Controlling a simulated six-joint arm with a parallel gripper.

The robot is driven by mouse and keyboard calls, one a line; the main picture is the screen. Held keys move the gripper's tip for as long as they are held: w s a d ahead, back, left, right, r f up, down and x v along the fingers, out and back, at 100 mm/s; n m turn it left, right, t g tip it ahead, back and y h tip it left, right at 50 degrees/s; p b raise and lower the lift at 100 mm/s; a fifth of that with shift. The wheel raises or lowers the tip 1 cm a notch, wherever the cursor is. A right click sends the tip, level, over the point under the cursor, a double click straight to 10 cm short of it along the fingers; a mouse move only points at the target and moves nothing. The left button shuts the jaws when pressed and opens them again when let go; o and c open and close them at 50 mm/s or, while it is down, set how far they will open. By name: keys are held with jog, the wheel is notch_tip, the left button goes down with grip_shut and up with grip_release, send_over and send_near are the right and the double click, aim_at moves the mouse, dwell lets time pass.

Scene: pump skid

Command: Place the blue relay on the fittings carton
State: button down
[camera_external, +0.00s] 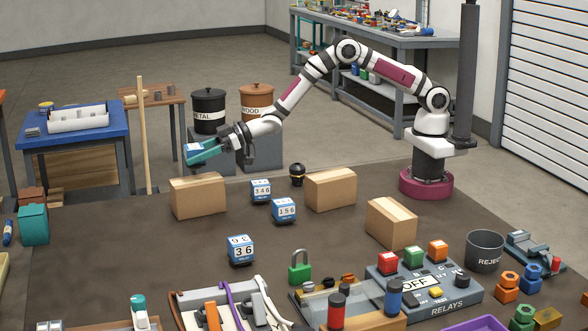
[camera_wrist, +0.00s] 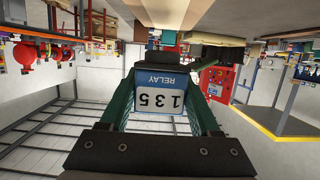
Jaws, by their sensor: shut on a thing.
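My gripper (camera_external: 203,153) is shut on a blue relay with a white face, held in the air above and behind the left carton. In the wrist view the relay (camera_wrist: 160,98) sits between the green fingers, its face reading RELAY 135 upside down. Three plain brown cartons stand on the dark table: a left one (camera_external: 198,197), a middle one (camera_external: 330,190) and a right one (camera_external: 392,223). Their tops look bare. I can read no label, so I cannot tell which is the fittings carton.
Blue-and-white number blocks stand on the table, reading 346 (camera_external: 261,191), 156 (camera_external: 284,211) and 36 (camera_external: 241,250). A black knob-topped object (camera_external: 297,174) stands by the middle carton. A green padlock (camera_external: 300,267) and the relays panel (camera_external: 450,308) are nearer the front.

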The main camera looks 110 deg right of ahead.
aim_at(197, 165)
jog(key=shift+f, duration=1.6)
jog(key=shift+c, duration=0.6)
grip_release()
jog(key=shift+f, duration=0.15)
jog(key=shift+s+r, duration=0.15)
jog(key=shift+r, duration=0.05)
jog(key=s+a+r+m+g+h, duration=0.1)
jog(key=s+r+m+g, duration=0.2)
jog(key=s, duration=0.9)
jog(key=s+a+r+g, duration=0.25)
jog(key=s+r, duration=0.35)
jog(key=s, duration=0.6)
jog(key=s+a+m+g+y, duration=0.1)
jog(key=s+a+g, duration=0.2)
jog(key=s, duration=0.7)
jog(key=s+a+r+g+y, duration=0.1)
jog(key=s+a+g, duration=0.2)
jog(key=s, duration=0.7)
jog(key=s+a+r+m+g, duration=0.1)
jog(key=s+a+g, duration=0.2)
jog(key=s, duration=0.7)
jog(key=shift+s+m+y, duration=0.2)
jog(key=shift+m+y, duration=0.1)
jog(key=shift+y, duration=0.1)
